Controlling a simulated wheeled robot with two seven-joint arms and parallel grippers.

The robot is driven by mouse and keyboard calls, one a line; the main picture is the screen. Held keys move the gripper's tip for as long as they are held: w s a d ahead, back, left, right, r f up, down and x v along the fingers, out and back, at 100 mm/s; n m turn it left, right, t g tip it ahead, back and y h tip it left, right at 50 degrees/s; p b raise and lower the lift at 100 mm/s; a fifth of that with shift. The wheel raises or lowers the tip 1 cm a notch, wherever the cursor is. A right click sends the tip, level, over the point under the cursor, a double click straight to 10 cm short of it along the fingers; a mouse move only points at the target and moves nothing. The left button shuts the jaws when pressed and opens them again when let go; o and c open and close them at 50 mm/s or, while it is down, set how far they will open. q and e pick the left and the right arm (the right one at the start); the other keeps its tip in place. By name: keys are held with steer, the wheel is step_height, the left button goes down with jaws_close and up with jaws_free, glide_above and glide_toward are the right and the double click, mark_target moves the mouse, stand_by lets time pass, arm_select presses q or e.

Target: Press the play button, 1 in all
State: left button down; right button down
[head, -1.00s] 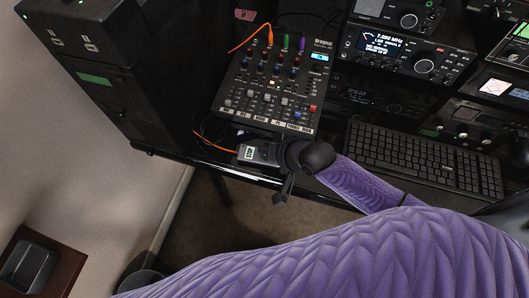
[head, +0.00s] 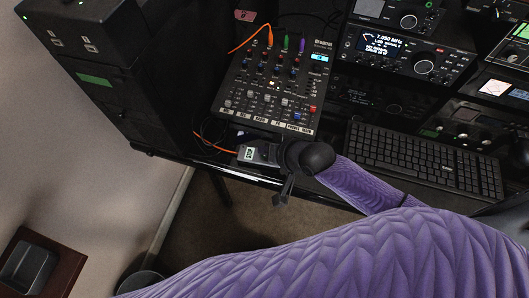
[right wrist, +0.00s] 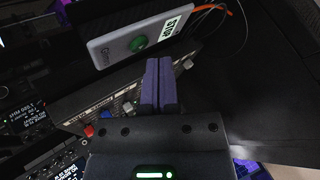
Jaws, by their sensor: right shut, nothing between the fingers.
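A small grey handheld device (head: 262,153) lies near the front edge of the desk, with a white screen reading STOP (head: 249,153). In the right wrist view the same device (right wrist: 108,49) shows a round green button (right wrist: 138,44) and the STOP screen (right wrist: 172,27). My right gripper (head: 280,155) is at the device's right end in the head view and hides that end. In the right wrist view its fingers (right wrist: 159,62) are shut and empty, with tips close beside the green button. I cannot tell whether they touch it. My left gripper is not in view.
A mixer (head: 272,85) with colored plugs stands behind the device. A black keyboard (head: 425,160) lies to the right, below radio units (head: 410,50). An orange cable (head: 222,148) runs to the device's left end. Black cabinets (head: 110,75) stand at the left.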

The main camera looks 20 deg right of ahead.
steer(key=shift+f, duration=0.1)
stand_by(0.6)
steer(key=shift+f, duration=0.35)
steer(key=shift+f+b, duration=0.3)
stand_by(0.3)
steer(key=shift+r, duration=0.1)
steer(key=shift+r+p, duration=0.65)
steer(key=shift+p, duration=0.25)
step_height(320, 180, up, 5)
steer(key=p, duration=0.5)
steer(key=shift+r, duration=0.1)
